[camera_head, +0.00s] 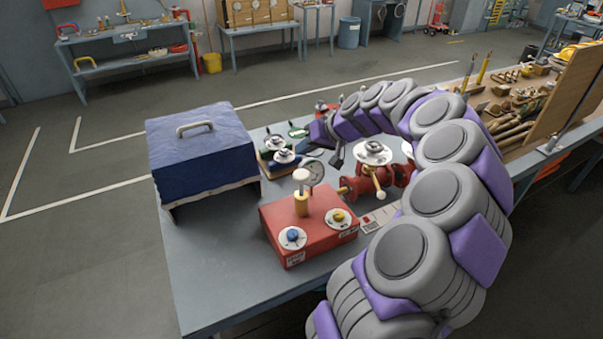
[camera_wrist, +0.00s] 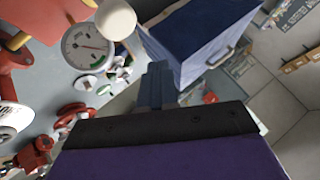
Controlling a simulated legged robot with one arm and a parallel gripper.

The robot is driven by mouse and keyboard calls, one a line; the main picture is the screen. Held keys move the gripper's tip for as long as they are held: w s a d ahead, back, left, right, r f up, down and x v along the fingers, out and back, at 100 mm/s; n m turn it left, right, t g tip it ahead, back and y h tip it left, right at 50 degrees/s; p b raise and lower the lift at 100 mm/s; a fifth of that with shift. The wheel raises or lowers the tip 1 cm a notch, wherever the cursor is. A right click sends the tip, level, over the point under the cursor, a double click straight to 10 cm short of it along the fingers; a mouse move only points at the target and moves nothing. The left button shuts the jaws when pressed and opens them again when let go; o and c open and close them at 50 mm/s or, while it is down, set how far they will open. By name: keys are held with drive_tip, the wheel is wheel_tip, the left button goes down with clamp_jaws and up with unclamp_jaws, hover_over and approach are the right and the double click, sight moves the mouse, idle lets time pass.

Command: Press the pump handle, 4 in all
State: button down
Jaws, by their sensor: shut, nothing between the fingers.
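The pump is a red box (camera_head: 310,232) on the table, with a brass post topped by a white round knob (camera_head: 301,176), which looks like the pump handle. In the wrist view the white knob (camera_wrist: 116,19) is at the upper left, beside the round gauge (camera_wrist: 86,46). My gripper (camera_head: 337,156) is beyond and to the right of the knob in the head view, apart from it. Its fingers (camera_wrist: 158,82) are together and hold nothing. How far the knob is pushed down cannot be told.
A blue covered case (camera_head: 200,150) stands at the table's left. A red valve with a white handwheel (camera_head: 373,153) is right of the pump. Blue (camera_head: 292,236) and yellow (camera_head: 339,217) knobs sit on the box. The table's front left is clear.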

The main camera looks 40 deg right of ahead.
drive_tip(key=r+p, duration=0.2)
drive_tip(key=p, duration=0.5)
drive_tip(key=r+p, duration=0.2)
drive_tip(key=p, duration=0.4)
drive_tip(key=shift+w+p, duration=0.2)
drive_tip(key=shift+p, duration=0.15)
drive_tip(key=shift+s+f+p, duration=0.1)
drive_tip(key=shift+s+p, duration=0.05)
drive_tip(key=shift+p, duration=0.6)
drive_tip(key=shift+f, duration=0.1)
drive_tip(key=b, duration=0.2)
hover_over(305, 174)
wheel_tip(305, 174, down, 7)
drive_tip(key=shift+f, duration=0.2)
drive_tip(key=shift+f+b, duration=0.65)
drive_tip(key=shift+f, duration=0.05)
